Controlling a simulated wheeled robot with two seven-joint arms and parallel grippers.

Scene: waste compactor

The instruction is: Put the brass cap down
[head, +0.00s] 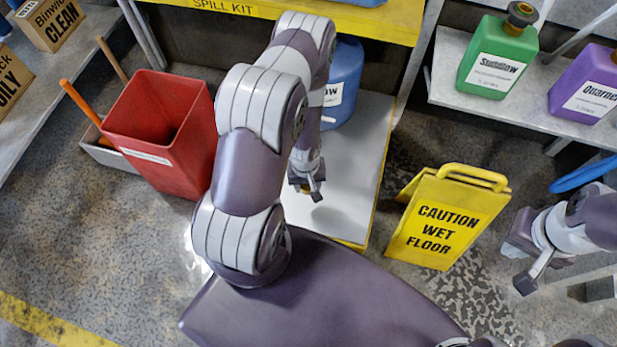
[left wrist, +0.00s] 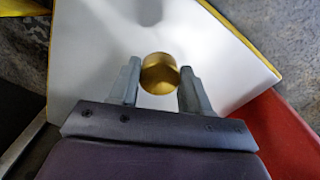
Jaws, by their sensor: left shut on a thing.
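The brass cap (left wrist: 160,74) is round and gold-coloured. In the left wrist view it sits between the two grey fingers of my left gripper (left wrist: 159,88), which is shut on it. In the head view my left gripper (head: 308,188) hangs over the white platform (head: 345,205) with yellow edges, in front of the blue container (head: 343,82). The cap is mostly hidden there by the gripper and arm. I cannot tell how high it is above the platform. My right gripper (head: 524,259) is open and empty at the right, beside the yellow sign.
A red bin (head: 165,125) stands left of the platform. A yellow wet-floor sign (head: 445,220) stands to its right. A green bottle (head: 497,58) and a purple bottle (head: 587,85) are on a shelf (head: 465,97) at the upper right. The platform's front part looks clear.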

